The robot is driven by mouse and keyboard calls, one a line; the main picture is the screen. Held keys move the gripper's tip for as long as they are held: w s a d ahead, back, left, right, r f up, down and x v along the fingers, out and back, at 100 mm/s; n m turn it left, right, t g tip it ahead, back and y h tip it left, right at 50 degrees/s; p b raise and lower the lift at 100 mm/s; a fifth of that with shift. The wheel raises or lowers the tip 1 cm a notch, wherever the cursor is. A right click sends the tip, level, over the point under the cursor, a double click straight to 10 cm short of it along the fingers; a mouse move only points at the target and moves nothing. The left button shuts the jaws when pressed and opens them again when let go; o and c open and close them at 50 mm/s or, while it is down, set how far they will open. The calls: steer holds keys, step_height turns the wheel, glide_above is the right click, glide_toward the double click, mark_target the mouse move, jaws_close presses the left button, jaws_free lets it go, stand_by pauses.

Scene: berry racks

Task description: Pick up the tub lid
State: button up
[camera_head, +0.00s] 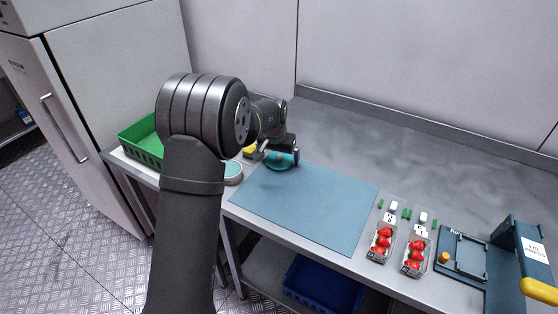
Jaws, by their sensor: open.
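A round teal piece (281,161), which looks like a tub lid, lies near the back left corner of the blue mat. My gripper (284,153) is right above it, jaws open, and partly covers it. I cannot tell whether the fingers touch it. A second round, pale teal-topped piece (233,170) sits on the bench left of the mat, partly hidden by my arm. I cannot tell whether it is a tub or a stack of lids.
The blue mat (310,205) is otherwise clear. Strawberry punnets (383,243) (415,258) stand right of it, with small green and white pieces behind. A lid press (524,255) with a yellow handle is at far right. A green crate (140,143) and a yellow object (249,151) are at left.

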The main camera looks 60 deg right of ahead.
steer(key=c, duration=0.8)
steer(key=shift+r, duration=0.1)
steer(key=shift+r, duration=0.55)
step_height(320, 180, up, 3)
steer(key=shift+f, duration=0.15)
steer(key=s+a+r, duration=0.2)
steer(key=s+r, duration=0.5)
steer(key=s, duration=0.4)
steer(key=n, duration=0.2)
glide_toward(279, 155)
steer(key=a, duration=0.5)
steer(key=shift+n+t, duration=0.4)
steer(key=shift+n, duration=0.2)
steer(key=w+a, duration=0.2)
steer(key=w, duration=0.1)
steer(key=w+a, duration=0.2)
steer(key=w, duration=0.2)
steer(key=w+a+f, duration=0.1)
steer(key=w+a, duration=0.1)
steer(key=w, duration=0.1)
steer(key=shift+w+a, duration=0.1)
steer(key=shift+w, duration=0.25)
steer(key=shift+f, duration=2.2)
